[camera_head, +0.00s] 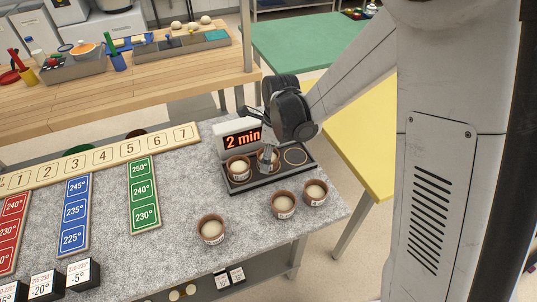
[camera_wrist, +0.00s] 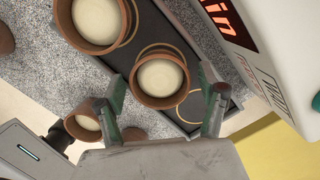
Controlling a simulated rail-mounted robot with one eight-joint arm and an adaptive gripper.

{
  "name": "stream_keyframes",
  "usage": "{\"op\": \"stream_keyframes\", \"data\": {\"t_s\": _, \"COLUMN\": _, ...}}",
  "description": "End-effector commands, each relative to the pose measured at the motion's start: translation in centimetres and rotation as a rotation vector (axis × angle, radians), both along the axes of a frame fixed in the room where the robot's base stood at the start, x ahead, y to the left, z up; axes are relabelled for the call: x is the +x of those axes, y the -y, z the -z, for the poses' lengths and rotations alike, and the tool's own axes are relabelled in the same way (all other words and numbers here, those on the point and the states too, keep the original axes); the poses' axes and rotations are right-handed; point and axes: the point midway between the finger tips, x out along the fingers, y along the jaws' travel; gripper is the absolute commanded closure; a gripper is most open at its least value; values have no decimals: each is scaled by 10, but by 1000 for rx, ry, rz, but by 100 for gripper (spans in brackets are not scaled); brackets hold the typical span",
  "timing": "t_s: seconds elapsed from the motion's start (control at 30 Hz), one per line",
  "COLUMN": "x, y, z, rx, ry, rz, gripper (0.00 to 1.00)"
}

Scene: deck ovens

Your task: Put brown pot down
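A brown pot (camera_wrist: 161,82) with a pale filling sits upright at the middle ring of the dark tray (camera_head: 236,188). It shows partly behind my gripper in the head view (camera_head: 264,156). My gripper (camera_wrist: 163,98) is over the tray, its fingers on both sides of this pot with a small gap at each side. It looks open. The pot seems to stand a little off the ring, whose edge shows beside it. A second brown pot (camera_head: 238,169) stands at the left ring. The right ring (camera_head: 295,156) is empty.
A timer (camera_head: 242,139) reading "2 min" stands behind the tray. Brown pots (camera_head: 211,229), (camera_head: 284,204) and (camera_head: 315,193) stand on the grey stone counter (camera_head: 175,255) in front. Coloured temperature strips (camera_head: 144,195) lie at left. A yellow table (camera_head: 366,140) is at right.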

Motion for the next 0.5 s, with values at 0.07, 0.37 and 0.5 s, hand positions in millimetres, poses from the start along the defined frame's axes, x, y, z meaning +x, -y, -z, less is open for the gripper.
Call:
{"op": "stream_keyframes", "data": {"t_s": 0.07, "x": 0, "y": 0, "z": 0, "rx": 0, "ry": 0, "rz": 0, "gripper": 28}}
{"op": "stream_keyframes", "data": {"t_s": 0.37, "x": -1, "y": 2, "z": -20, "rx": 0, "ry": 0, "rz": 1, "gripper": 28}}
{"op": "stream_keyframes", "data": {"t_s": 0.5, "x": -2, "y": 5, "z": -46, "rx": 0, "ry": 0, "rz": 1, "gripper": 28}}
